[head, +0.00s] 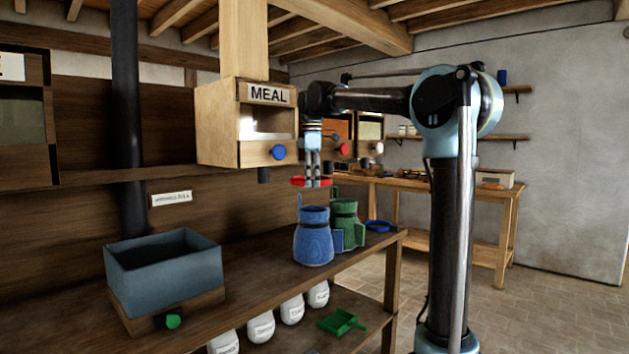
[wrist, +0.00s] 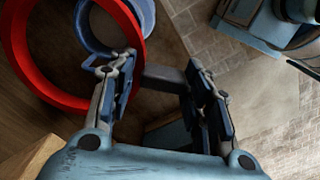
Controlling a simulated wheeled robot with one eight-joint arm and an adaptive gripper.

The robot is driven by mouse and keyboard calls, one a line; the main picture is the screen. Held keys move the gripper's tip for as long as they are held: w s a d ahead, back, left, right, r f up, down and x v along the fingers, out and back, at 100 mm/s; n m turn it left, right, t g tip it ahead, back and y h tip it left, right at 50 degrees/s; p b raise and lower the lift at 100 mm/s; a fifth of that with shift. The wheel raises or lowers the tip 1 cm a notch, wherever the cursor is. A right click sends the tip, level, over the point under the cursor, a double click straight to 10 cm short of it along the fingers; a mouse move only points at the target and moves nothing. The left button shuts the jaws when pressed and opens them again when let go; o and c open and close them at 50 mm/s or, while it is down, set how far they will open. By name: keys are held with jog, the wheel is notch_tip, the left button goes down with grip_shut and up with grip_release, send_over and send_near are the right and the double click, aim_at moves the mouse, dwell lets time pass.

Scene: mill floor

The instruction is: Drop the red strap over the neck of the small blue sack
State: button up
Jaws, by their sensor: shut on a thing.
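The red strap (head: 298,183) is a stiff-looking ring, held level in the air by my gripper (head: 313,177), which points down. The small blue sack (head: 313,243) stands upright on the bench, with an open neck and a thin upright piece at its left. The strap is above the sack's neck, with a clear gap between them. In the wrist view the red strap (wrist: 70,102) fills the left side, beside the fingers of my gripper (wrist: 165,75). A blue curved rim (wrist: 88,38) shows beyond it, partly hidden by the strap. The exact grip point is unclear.
A green sack (head: 346,222) stands close behind and right of the blue one. A blue ring (head: 379,226) lies on the bench (head: 250,262) at its right end. The wooden MEAL box (head: 217,124) hangs left of my gripper. A blue-grey bin (head: 165,275) stands at left.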

jog(key=f, duration=0.3)
jog(key=shift+w+d+f, duration=0.15)
jog(key=shift+d+f, duration=0.05)
jog(key=shift+d, duration=0.1)
dwell(0.4)
jog(key=shift+d, duration=0.1)
dwell(0.7)
jog(key=shift+f, duration=0.35)
dwell(0.5)
jog(key=shift+f, duration=0.35)
jog(key=shift+f, duration=0.35)
jog(key=shift+f, duration=0.35)
jog(key=shift+f, duration=0.35)
